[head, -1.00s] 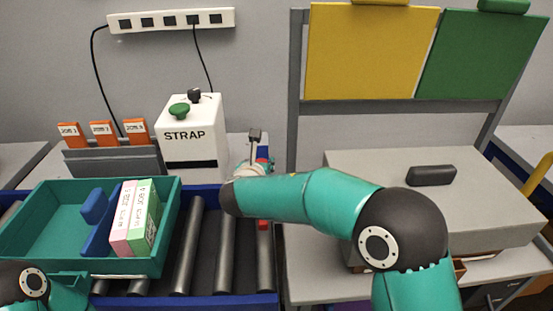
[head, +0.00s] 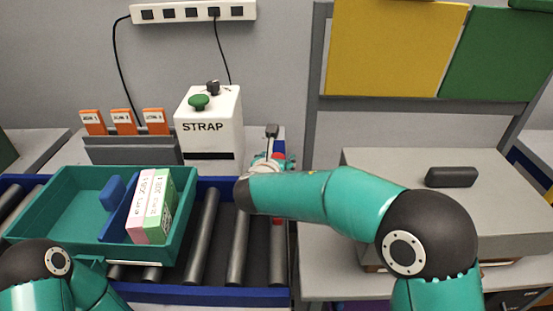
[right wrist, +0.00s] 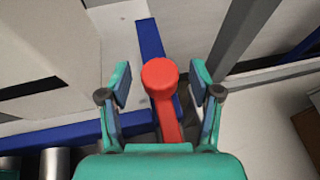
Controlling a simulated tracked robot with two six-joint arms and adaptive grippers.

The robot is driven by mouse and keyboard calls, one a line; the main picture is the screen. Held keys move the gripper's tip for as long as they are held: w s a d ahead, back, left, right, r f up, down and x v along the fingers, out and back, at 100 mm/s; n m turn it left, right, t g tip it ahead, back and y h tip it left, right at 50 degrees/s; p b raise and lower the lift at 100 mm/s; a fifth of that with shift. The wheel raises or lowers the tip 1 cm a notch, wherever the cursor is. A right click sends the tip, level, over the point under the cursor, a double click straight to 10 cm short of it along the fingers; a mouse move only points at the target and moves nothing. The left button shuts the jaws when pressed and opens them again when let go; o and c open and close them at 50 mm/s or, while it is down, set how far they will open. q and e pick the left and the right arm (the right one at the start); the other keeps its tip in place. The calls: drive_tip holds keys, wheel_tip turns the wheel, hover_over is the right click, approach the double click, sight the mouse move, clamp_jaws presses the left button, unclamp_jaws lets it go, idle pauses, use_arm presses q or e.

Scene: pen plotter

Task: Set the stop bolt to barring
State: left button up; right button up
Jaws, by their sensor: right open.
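A red handle with a round knob (right wrist: 160,75), which looks like the stop bolt, lies between the open fingers of my right gripper (right wrist: 160,88) in the right wrist view. Gaps show between knob and fingers on both sides. In the head view my right gripper (head: 268,161) is at the conveyor's far right end, mostly hidden behind my forearm. Some red (head: 279,157) shows beside it there. The bolt's setting cannot be read. My left arm enters at the lower left; its gripper is not in view.
A roller conveyor (head: 237,250) with blue rails carries a teal tote (head: 50,178) holding pink and green boxes (head: 153,205). A white STRAP machine (head: 212,140) stands behind. A grey cabinet (head: 400,170) is on the right bench. Bare rollers lie right of the tote.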

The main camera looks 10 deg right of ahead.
drive_tip(key=v, duration=1.1)
drive_tip(key=shift+s+f, duration=0.1)
